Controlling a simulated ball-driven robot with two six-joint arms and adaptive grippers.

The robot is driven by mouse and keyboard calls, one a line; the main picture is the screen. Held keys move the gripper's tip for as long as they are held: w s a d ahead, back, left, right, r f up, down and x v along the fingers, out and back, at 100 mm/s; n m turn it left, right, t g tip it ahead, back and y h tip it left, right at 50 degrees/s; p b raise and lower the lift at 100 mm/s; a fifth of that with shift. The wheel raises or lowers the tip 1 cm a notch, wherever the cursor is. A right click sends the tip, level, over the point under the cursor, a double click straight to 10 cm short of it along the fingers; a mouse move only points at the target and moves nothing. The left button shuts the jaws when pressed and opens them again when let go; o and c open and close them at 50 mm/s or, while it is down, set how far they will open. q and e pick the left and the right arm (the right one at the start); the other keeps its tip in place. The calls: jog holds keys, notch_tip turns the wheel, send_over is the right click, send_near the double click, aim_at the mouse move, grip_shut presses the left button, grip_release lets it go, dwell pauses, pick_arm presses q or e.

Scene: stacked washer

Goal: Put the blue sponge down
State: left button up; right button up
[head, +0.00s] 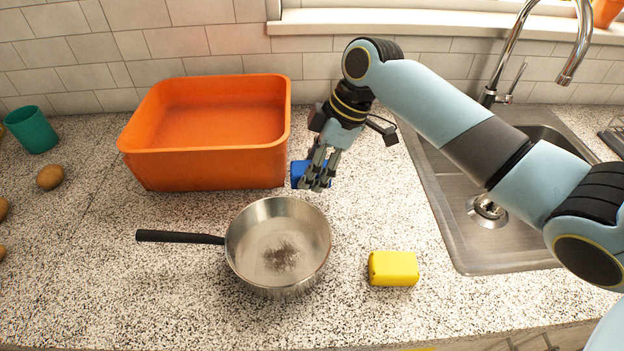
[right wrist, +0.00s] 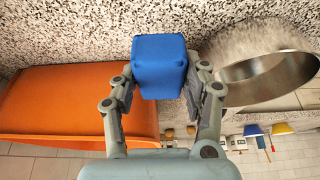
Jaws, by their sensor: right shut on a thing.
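The blue sponge (head: 298,174) is between the fingers of my right gripper (head: 318,182), just right of the orange bin and behind the pan. In the right wrist view the blue sponge (right wrist: 160,66) is held between the two fingertips of my right gripper (right wrist: 160,82), which is shut on it. The speckled counter lies beyond the sponge in that view; I cannot tell whether the sponge touches it. My left gripper is not in view.
An orange bin (head: 215,164) stands at the back left. A steel pan (head: 300,240) with a dark stain sits in front, and a yellow sponge (head: 393,268) lies to its right. The sink (head: 470,235) is at the right. Bare counter (head: 365,215) lies between pan and sink.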

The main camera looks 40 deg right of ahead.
jog(key=shift+f+p, duration=0.3)
jog(key=shift+f, duration=1.75)
jog(key=shift+f, duration=0.1)
jog(key=o, duration=0.8)
jog(key=shift+o, duration=0.2)
